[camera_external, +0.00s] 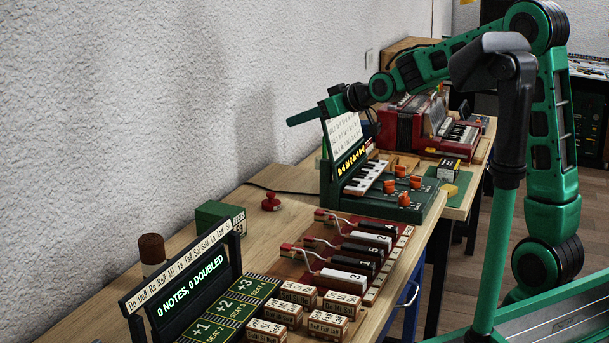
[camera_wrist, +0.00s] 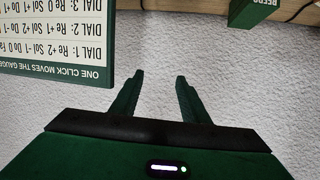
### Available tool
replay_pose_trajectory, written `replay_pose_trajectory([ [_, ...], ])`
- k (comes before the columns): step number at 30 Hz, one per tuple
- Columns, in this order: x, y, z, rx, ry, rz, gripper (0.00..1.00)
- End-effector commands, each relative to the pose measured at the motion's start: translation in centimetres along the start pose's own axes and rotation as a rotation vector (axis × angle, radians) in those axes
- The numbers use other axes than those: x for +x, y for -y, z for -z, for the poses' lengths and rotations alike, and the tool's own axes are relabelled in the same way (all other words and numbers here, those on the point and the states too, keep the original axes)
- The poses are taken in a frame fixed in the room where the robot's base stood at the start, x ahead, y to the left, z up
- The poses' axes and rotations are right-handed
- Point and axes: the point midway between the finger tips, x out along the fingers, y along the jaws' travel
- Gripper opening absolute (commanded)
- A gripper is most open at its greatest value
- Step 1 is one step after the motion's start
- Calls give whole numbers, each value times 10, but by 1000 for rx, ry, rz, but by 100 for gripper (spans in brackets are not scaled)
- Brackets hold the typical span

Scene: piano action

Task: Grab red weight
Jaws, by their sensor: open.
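The red weight (camera_external: 270,202), a small red piece with a knob on top, stands upright on the wooden bench near the wall. My gripper (camera_external: 291,121) is above the bench, well above and slightly right of the weight, and points left toward the wall. It holds nothing. In the wrist view, my two fingers (camera_wrist: 158,80) are apart, with only bare wall between and beyond them. The red weight does not show in the wrist view.
A green box (camera_external: 212,217) stands left of the weight. A keyboard console (camera_external: 402,212) with an upright card (camera_external: 344,130) is below my arm; a card (camera_wrist: 55,70) shows close left in the wrist view. Key levers (camera_external: 345,255) lie in front. Bare bench surrounds the weight.

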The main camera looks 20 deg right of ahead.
Motion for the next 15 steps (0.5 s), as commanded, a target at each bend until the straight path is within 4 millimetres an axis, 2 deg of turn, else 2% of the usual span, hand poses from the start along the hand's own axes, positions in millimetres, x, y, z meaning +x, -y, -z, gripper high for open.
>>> replay_pose_trajectory([
  [1, 11, 1, -24, 2, 11, 2, 41],
  [3, 24, 0, -52, 3, 12, 2, 41],
  [9, 59, 0, -124, 3, 9, 0, 41],
  [12, 69, 0, -144, 2, 6, 0, 41],
  [15, 74, -1, -154, 0, 3, -1, 41],
])
